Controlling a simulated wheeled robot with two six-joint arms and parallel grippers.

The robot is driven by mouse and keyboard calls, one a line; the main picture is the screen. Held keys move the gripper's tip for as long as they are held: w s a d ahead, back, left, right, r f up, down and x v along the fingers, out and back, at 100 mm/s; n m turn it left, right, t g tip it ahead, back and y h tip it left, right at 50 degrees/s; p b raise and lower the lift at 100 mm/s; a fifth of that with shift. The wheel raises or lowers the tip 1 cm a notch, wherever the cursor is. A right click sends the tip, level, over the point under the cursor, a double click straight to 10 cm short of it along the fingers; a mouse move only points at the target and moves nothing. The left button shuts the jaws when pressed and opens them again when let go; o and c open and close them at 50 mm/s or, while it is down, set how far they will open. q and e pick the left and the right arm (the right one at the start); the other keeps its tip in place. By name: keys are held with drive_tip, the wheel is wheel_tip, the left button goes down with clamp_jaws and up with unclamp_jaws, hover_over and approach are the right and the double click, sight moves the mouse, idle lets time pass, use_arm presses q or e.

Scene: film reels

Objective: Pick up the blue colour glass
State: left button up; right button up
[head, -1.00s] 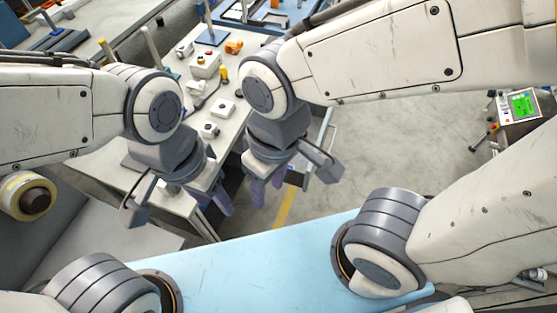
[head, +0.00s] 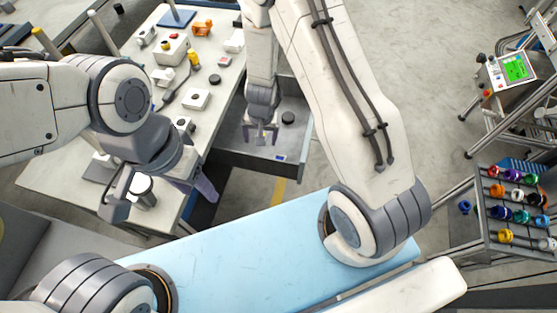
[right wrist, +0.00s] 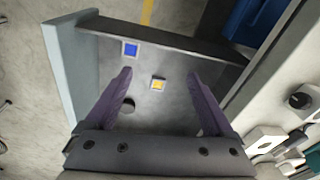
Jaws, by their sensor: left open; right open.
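The blue colour glass (right wrist: 131,49) is a small blue square with a pale rim, lying in an open grey drawer (head: 237,158). It also shows in the head view (head: 280,157), near the drawer's front edge. My right gripper (right wrist: 160,72) is open and empty over the drawer, its purple fingers apart. The blue square is ahead of the fingertips and nearer the left finger in the wrist view. A yellow square (right wrist: 157,85) lies between the fingers. My left gripper (head: 160,197) is open, over the near end of the workbench.
A black round piece (head: 288,117) lies in the drawer. The workbench (head: 218,88) holds several boxes and tools. At the right stand a rack of coloured reels (head: 518,205) and a panel with a green screen (head: 518,68). Grey floor lies between.

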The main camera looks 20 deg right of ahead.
drive_tip(key=m+h, duration=0.1)
drive_tip(key=m, duration=0.1)
approach(279, 158)
drive_tip(key=f+b, duration=0.2)
drive_tip(key=b, duration=0.2)
drive_tip(key=shift+s+a+f, duration=0.25)
drive_tip(key=shift+a+f, duration=0.05)
drive_tip(key=shift+f, duration=0.1)
drive_tip(key=shift+w+d+f+b, duration=0.15)
drive_tip(key=shift+f+b, duration=0.25)
drive_tip(key=shift+f, duration=0.5)
drive_tip(key=shift+w+d+f+b, duration=0.1)
drive_tip(key=shift+f+b, duration=0.25)
drive_tip(key=shift+f, duration=0.55)
drive_tip(key=shift+w+d+f+b, duration=0.15)
drive_tip(key=shift+f+b, duration=0.25)
drive_tip(key=shift+f, duration=0.5)
clamp_jaws()
